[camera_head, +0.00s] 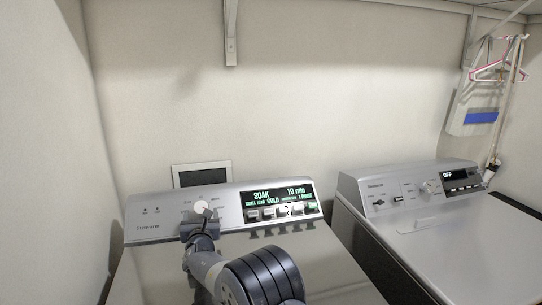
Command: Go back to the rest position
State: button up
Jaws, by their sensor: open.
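My arm reaches up from the bottom edge over the left washer's lid. My gripper (199,226), small and dark, is at the washer's control panel (148,230), just below a round light knob (201,207). I cannot tell whether it touches the knob. The fingers are small and partly hidden by the arm, and nothing is seen held in them. The panel's lit display (279,197) reads SOAK, 10 min and COLD, with a row of buttons under it.
A second machine (465,240) with a display reading OFF stands to the right, across a narrow gap. Walls close in at the left and back. A shelf bracket (231,45) hangs above. Hangers (497,72) and a wall box (474,108) are at the upper right.

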aim_at(201, 209)
jog(key=p+x, duration=0.1)
jog(key=x, duration=0.3)
jog(key=shift+w+a+r+p, duration=0.1)
jog(key=shift+r+p, duration=0.15)
jog(key=shift+p, duration=0.5)
jog(key=shift+m+h+p, duration=0.3)
jog(key=shift+m+p, duration=0.1)
jog(key=shift+p, duration=0.5)
jog(key=shift+m+p, duration=0.3)
jog(key=shift+p, duration=0.6)
